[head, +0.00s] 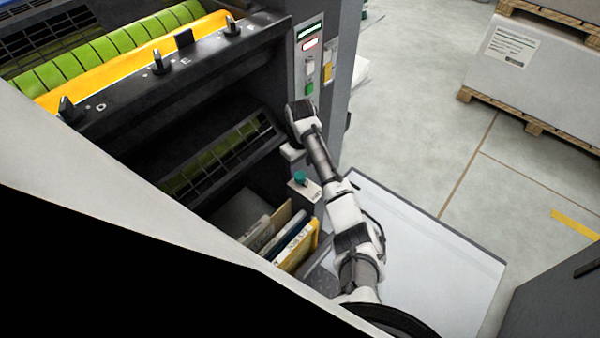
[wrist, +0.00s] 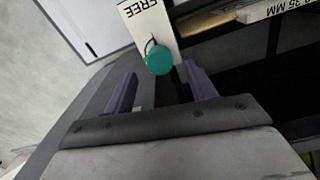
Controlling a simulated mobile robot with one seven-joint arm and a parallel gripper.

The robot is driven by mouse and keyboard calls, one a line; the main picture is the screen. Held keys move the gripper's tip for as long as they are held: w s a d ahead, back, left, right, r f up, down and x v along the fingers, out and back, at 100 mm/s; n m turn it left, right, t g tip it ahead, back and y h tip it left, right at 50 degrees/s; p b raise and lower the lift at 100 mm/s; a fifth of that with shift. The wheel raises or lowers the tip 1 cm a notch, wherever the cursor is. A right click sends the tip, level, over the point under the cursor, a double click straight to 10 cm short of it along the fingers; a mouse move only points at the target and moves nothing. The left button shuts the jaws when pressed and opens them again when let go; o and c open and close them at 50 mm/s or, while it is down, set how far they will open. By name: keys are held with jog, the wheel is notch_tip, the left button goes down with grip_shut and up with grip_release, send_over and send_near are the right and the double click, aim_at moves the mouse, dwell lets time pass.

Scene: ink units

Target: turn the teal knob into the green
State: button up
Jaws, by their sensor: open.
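The teal knob (head: 300,177) stands on a small white plate (head: 306,189) low on the machine's front, beside my arm. In the wrist view the round knob (wrist: 159,60) shows just beyond the fingertips, near the middle of the gap between them. My gripper (wrist: 160,78) is open, with its two purple fingers apart and nothing between them. Whether the fingers overlap the knob in depth, I cannot tell. The white plate (wrist: 150,22) reads "FREE" upside down and carries a thin dark curved mark.
Binders (head: 290,240) stand in a compartment below the knob. A panel with a green button (head: 309,89) is above my arm. A white board (head: 430,240) lies to the right, and open floor (head: 410,110) extends beyond it.

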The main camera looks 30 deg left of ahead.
jog(key=shift+f, duration=1.85)
jog(key=c, duration=1)
